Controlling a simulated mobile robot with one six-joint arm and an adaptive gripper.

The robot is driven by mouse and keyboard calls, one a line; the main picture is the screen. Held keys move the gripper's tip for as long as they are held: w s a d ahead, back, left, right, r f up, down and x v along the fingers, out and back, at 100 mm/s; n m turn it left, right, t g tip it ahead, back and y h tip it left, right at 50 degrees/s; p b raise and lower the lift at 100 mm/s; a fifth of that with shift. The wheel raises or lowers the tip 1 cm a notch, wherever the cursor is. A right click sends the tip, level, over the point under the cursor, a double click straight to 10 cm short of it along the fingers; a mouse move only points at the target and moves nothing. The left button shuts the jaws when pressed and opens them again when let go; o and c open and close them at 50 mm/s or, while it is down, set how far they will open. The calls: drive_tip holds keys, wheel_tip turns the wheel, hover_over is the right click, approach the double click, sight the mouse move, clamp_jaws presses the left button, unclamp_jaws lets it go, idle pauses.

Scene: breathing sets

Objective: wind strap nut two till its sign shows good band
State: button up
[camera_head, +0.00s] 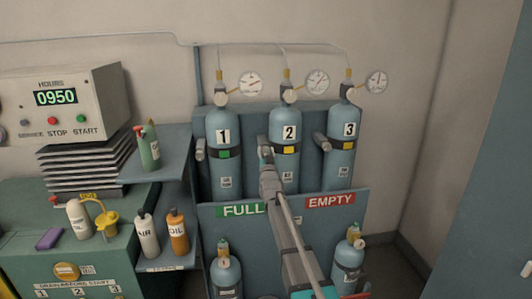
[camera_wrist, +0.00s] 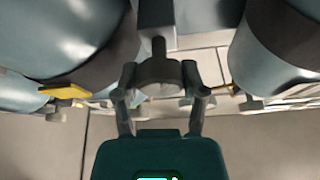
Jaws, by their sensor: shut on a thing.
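Cylinder 2 (camera_head: 286,128) stands in the middle of the rack, held by a dark strap with a yellow sign (camera_head: 289,150). In the wrist view a yellow sign (camera_wrist: 65,91) juts from the strapped cylinder at left. My gripper (camera_head: 264,152) is at the left side of cylinder 2. In the wrist view my gripper (camera_wrist: 160,88) has its two fingers closed around the sides of the grey strap nut (camera_wrist: 160,70), which sits on a short stem. In the head view my gripper largely hides this nut.
Cylinder 1 (camera_head: 222,130) has a green sign and cylinder 3 (camera_head: 342,128) a yellow one. Their strap nuts stick out close by. A front panel with FULL (camera_head: 243,210) and EMPTY (camera_head: 330,201) labels lies below. Gauges and thin pipes run above.

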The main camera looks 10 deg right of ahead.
drive_tip(key=shift+n, duration=0.4)
drive_tip(key=shift+n+y, duration=1.6)
drive_tip(key=shift+n, duration=1.1)
drive_tip(key=o, duration=1.1)
drive_tip(key=shift+o, duration=0.2)
drive_tip(key=shift+m+h, duration=0.6)
drive_tip(key=shift+m, duration=0.5)
